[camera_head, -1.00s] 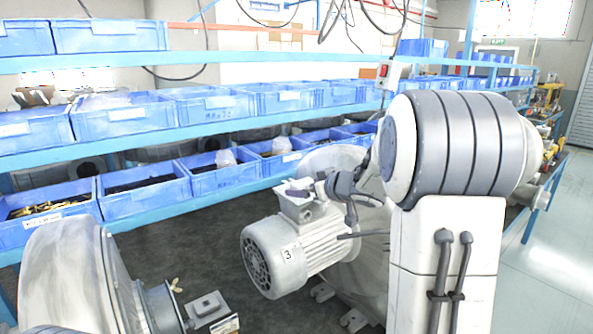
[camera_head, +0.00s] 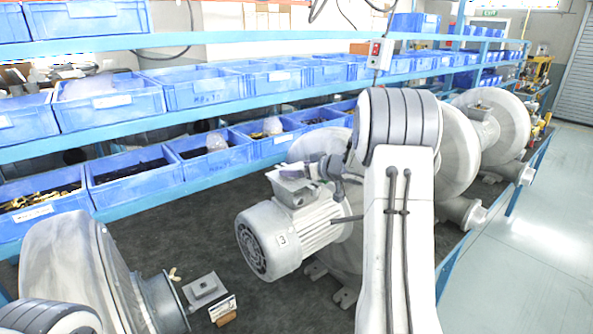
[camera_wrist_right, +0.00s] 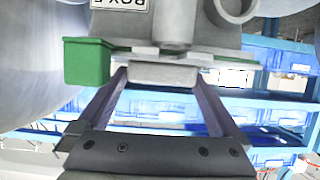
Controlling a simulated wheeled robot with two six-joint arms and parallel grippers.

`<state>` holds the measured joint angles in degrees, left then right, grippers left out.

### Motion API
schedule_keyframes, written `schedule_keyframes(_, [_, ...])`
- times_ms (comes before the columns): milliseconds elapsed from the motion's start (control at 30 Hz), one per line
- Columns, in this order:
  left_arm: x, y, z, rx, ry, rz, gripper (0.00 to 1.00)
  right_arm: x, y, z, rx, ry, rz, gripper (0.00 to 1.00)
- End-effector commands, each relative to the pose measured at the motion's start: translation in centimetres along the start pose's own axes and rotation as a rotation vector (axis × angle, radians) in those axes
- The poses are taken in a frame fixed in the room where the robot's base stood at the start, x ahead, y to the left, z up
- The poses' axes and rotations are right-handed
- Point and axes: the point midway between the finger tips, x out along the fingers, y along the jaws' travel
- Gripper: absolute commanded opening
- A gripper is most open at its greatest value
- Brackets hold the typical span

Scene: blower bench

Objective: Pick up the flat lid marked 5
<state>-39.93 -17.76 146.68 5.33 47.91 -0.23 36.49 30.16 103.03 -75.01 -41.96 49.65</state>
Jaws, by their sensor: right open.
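A grey terminal box (camera_head: 295,190) with a flat top plate sits on the motor marked 3 (camera_head: 275,238). My right gripper (camera_head: 318,169) is at that plate, partly hidden by my arm. In the right wrist view the open jaws (camera_wrist_right: 162,98) stand either side of a small grey block (camera_wrist_right: 163,75) under a plate edge. Contact cannot be told. An upside-down label (camera_wrist_right: 122,4) starts with BOX; its last character is unclear. A second flat grey piece with a raised square (camera_head: 205,290) lies on the bench at lower left. I cannot read a 5 on either piece. My left gripper is not seen.
A green block (camera_wrist_right: 86,62) is close beside one finger in the wrist view. Blue bins (camera_head: 130,180) line the shelves behind the bench. A large grey blower (camera_head: 75,265) stands at lower left.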

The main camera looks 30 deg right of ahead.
Motion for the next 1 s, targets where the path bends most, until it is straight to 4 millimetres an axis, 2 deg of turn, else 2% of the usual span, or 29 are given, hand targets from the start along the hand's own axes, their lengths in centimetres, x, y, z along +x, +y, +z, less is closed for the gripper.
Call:
schedule_keyframes(100, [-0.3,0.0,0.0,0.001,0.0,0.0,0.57,0.9,-0.1,0.0,0.0,-0.001,-0.001,1.0])
schedule_keyframes(300, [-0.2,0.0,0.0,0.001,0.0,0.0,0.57,1.1,-0.1,0.0,-0.001,0.0,0.0,1.0])
schedule_keyframes(333, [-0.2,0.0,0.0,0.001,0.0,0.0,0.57,1.1,-0.1,0.0,-0.001,0.0,0.0,0.96])
schedule_keyframes(467, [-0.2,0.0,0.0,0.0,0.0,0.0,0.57,1.0,-0.1,0.0,-0.001,0.0,0.0,0.46])
schedule_keyframes(500, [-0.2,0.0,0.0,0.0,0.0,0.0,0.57,1.0,-0.1,0.0,-0.001,0.0,0.0,0.31])
schedule_keyframes(533, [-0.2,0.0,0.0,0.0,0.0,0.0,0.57,1.0,-0.1,-0.1,-0.001,0.001,0.0,0.25])
schedule_keyframes(767, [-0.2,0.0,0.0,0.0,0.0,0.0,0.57,0.9,-0.1,-0.3,-0.002,0.002,0.0,0.25])
schedule_keyframes(867, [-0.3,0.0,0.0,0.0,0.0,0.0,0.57,0.6,-0.1,-1.2,-0.004,0.004,0.001,0.25])
schedule_keyframes(1000, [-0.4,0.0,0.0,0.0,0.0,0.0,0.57,-0.5,-0.1,-3.7,-0.006,0.006,0.0,0.25])
